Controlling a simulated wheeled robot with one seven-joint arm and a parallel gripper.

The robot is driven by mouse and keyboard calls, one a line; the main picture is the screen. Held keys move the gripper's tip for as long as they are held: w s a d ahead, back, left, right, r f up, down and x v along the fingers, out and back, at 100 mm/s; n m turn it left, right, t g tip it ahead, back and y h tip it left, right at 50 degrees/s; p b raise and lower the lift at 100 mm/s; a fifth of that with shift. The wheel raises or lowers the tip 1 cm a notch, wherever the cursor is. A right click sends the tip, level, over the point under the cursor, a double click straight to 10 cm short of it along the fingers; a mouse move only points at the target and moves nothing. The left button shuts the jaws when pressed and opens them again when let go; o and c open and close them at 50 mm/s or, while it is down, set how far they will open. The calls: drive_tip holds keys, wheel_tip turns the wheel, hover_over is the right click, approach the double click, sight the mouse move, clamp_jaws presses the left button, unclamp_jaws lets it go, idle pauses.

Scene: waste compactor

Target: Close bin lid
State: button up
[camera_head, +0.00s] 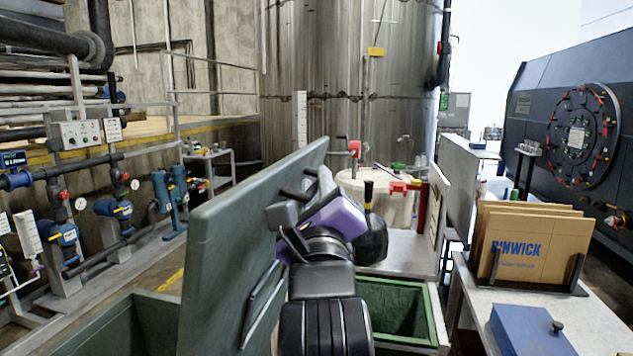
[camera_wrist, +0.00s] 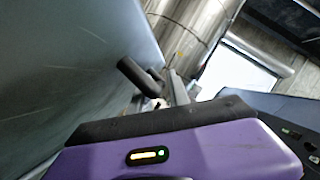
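The bin lid (camera_head: 235,235) is a large grey-green panel standing raised and slightly tilted in the head view. A flat handle-like bar is on its right face, low down. The lid also fills the left of the wrist view (camera_wrist: 60,70). The green bin (camera_head: 433,318) is open, with its rim and inside wall showing to the right of my arm. My gripper (camera_head: 303,182), with its purple wrist housing, is at the lid's right face near the upper edge. Its fingertips (camera_wrist: 155,82) are close beside the lid in the wrist view; contact and finger gap are unclear.
A table at right holds cardboard in a black rack (camera_head: 530,245) and a blue box (camera_head: 530,330). A black bag-like object (camera_head: 371,240) is just right of my gripper. A large metal tank (camera_head: 345,90) stands behind. Pipes and valves line the left.

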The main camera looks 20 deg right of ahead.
drive_tip(key=shift+c, duration=0.4)
clamp_jaws()
idle(0.9)
